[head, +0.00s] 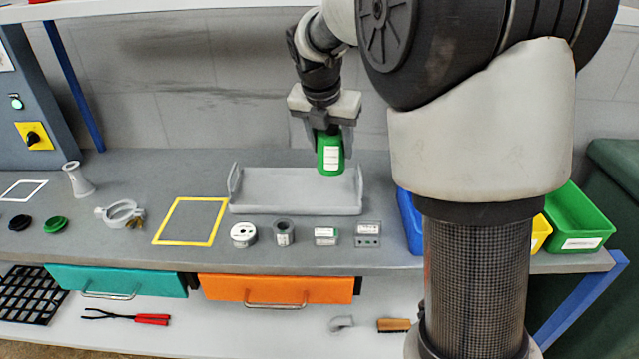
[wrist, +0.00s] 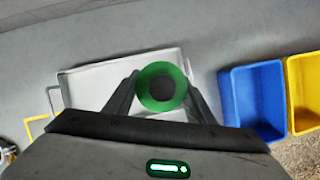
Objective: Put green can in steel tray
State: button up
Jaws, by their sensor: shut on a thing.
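The green can (head: 330,153) with a white label is held upright in my gripper (head: 328,140), above the right part of the steel tray. My gripper is shut on it. In the wrist view the can (wrist: 150,82) shows from its end, a green ring with a dark centre, between the two fingers (wrist: 158,90). The grey steel tray (head: 270,208) has raised end handles and stands on the bench; it looks empty. In the wrist view the tray (wrist: 85,85) lies below and behind the can, partly hidden by the fingers.
A yellow square outline (head: 183,241) lies left of the tray. Several small parts, such as a white spool (head: 243,235), stand in front of it. Blue (wrist: 252,95) and yellow (wrist: 304,90) bins stand to the right, with a green bin (head: 578,222) beyond. My arm hides some bench.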

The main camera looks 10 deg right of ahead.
aim_at(331, 172)
notch_tip(331, 172, down, 7)
jog(key=shift+f+b, duration=0.1)
jog(key=shift+b, duration=0.9)
jog(key=shift+f, duration=0.1)
jog(key=o, duration=1.3)
